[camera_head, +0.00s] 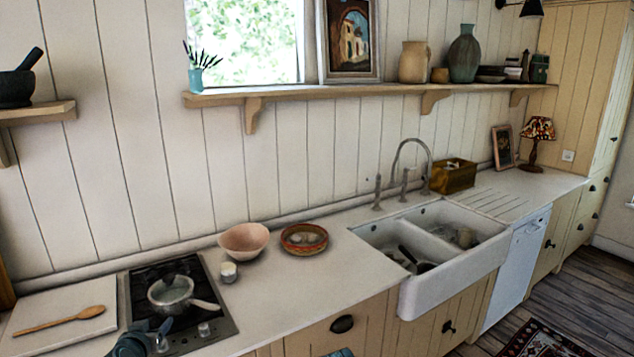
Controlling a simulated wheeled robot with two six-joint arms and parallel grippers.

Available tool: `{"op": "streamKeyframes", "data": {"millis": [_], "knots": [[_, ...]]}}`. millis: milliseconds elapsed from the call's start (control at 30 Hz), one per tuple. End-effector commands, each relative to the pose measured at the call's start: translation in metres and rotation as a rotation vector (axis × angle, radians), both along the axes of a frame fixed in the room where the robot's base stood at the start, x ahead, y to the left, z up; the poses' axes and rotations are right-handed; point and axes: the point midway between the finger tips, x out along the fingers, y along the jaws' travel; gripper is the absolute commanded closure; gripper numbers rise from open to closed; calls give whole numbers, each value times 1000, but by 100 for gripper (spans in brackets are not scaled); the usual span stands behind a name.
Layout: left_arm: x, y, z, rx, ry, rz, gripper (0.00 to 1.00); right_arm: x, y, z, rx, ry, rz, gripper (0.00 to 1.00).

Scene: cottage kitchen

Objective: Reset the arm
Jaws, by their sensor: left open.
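My left gripper (153,332) shows at the bottom left of the head view, at the front of the hob (222,322). It is open and I see nothing between its fingers. Its lower part is cut off by the picture edge. A pot (170,296) with a handle sits on the hob, just beyond the gripper. I cannot tell how far the gripper is above the counter.
A wooden spoon (60,319) lies on a white board (24,310) at left. The counter front (320,290) is clear. A double sink (410,288) lies right.

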Motion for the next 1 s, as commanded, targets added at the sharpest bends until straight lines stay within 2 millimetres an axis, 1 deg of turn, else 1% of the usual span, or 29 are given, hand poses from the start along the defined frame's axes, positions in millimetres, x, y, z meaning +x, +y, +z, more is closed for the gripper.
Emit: {"op": "streamKeyframes", "data": {"millis": [167, 267, 367, 467, 500, 567, 633, 667, 700, 733, 767, 800, 867, 900, 1000], "knots": [[4, -25, -9, -16, 45, -52, 38, 1, 0, 0, 0, 0, 0, 100], [6, -44, -16, -29, 80, -87, 38, 0, 0, 0, 0, 0, 0, 100], [7, -69, -26, -42, 129, -135, 38, 0, 0, 0, 0, 0, 0, 100], [5, -100, -38, -57, 195, -191, 38, 0, 0, 0, 0, 0, 0, 100], [4, -114, -43, -63, 226, -217, 38, 0, 0, 0, 0, 0, 0, 100], [0, -137, -52, -69, 281, -256, 38, 0, 0, 0, 0, 0, 0, 100], [-8, -169, -65, -77, 362, -309, 38, 0, 0, 0, 0, 0, 0, 100], [-14, -184, -72, -77, 405, -333, 38, 0, 0, 0, 0, 0, 0, 100], [-22, -206, -80, -76, 467, -366, 38, 0, 0, 0, 0, 0, 0, 100], [-31, -222, -87, -73, 520, -389, 38, 0, 0, 0, 0, 0, 0, 100], [-40, -238, -94, -68, 574, -411, 38, 0, 0, 0, 0, 0, 0, 100], [-54, -257, -102, -57, 647, -434, 38, 0, 0, 0, 0, 0, 0, 100], [-75, -282, -112, -34, 756, -456, 38, 0, 0, 0, 0, 0, 0, 100], [-90, -295, -118, -15, 824, -466, 38, 0, 0, 0, 0, 0, 0, 100], [-125, -319, -126, 43, 972, -465, 38, 0, 0, 0, 0, 0, 0, 100]]}}
